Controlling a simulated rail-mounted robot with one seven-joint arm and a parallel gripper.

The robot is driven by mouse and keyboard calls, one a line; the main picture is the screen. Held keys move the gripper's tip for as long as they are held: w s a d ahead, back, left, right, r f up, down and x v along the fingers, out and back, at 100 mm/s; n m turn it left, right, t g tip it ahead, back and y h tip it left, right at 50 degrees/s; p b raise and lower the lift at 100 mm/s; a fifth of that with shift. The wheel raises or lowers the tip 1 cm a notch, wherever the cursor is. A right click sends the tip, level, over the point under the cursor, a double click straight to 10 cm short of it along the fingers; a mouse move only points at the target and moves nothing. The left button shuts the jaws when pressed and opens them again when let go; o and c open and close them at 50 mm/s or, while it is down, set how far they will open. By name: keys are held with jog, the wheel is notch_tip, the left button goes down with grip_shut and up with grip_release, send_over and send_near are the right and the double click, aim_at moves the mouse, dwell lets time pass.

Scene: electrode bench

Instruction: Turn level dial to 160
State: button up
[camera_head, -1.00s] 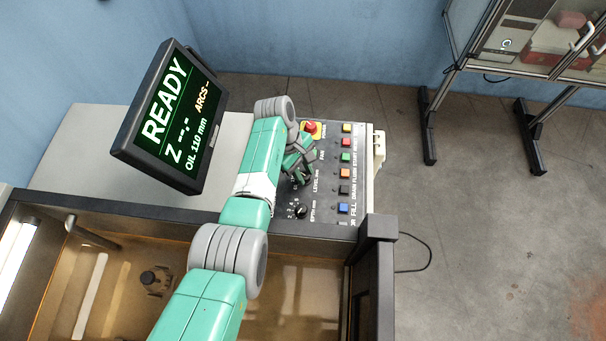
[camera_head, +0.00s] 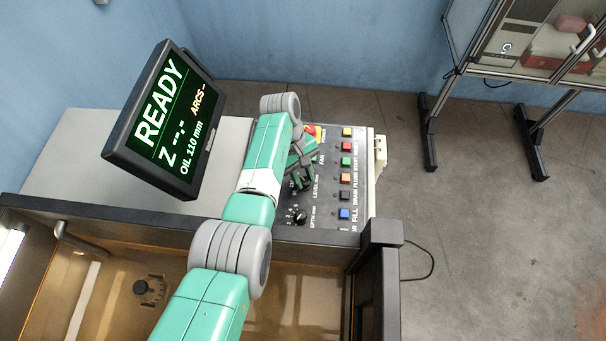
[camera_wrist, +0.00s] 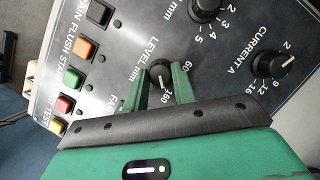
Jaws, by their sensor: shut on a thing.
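The level dial (camera_wrist: 160,71) is a small black knob on the dark control panel, beside the LEVEL mm label in the wrist view. My gripper (camera_wrist: 161,80) has its two green fingers on either side of the knob, closed on it. The numbers 60 and 160 show near the fingers; other scale marks are hidden. A small pale mark on the knob faces the 160 side, but its exact setting is hard to read. In the head view my gripper (camera_head: 303,182) is over the panel and covers the dial. The screen (camera_head: 168,120) reads READY and OIL 110 mm.
Beside the gripper are the current dial (camera_wrist: 271,65), the depth dial (camera_head: 298,215) and a red emergency knob (camera_head: 310,130). A row of coloured buttons (camera_head: 346,162) lies to the right. The open tank (camera_head: 120,290) is in front.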

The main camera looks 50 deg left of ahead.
jog(key=o, duration=1)
jog(key=v, duration=0.7)
jog(key=shift+r+p, duration=0.3)
jog(key=shift+r, duration=0.1)
jog(key=shift+a, duration=0.15)
